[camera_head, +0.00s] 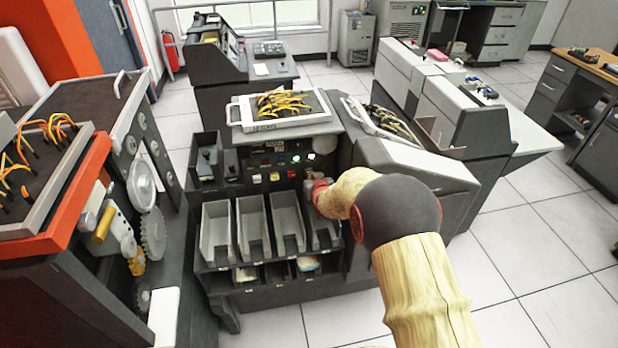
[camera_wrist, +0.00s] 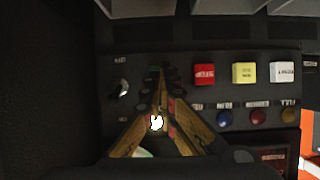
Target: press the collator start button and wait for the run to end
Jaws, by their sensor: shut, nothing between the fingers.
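The collator's dark control panel (camera_head: 245,168) stands above a row of grey card pockets (camera_head: 252,222). In the wrist view a red (camera_wrist: 204,75), a yellow (camera_wrist: 244,72) and a white button (camera_wrist: 282,72) sit in a row to the right of my gripper (camera_wrist: 160,72). My gripper's tan fingers are closed together in front of the panel. A bit of dark green shows by the fingertips; I cannot tell whether they touch a button there. In the head view my gripper (camera_head: 314,187) is at the panel's right end. A white lamp (camera_head: 311,156) glows above it.
A selector knob (camera_wrist: 123,89) sits left of my fingers in the wrist view. A wired plugboard (camera_head: 285,107) lies on top of the collator. An orange-edged machine with gears (camera_head: 152,235) stands close on the left. Open tiled floor (camera_head: 530,240) lies to the right.

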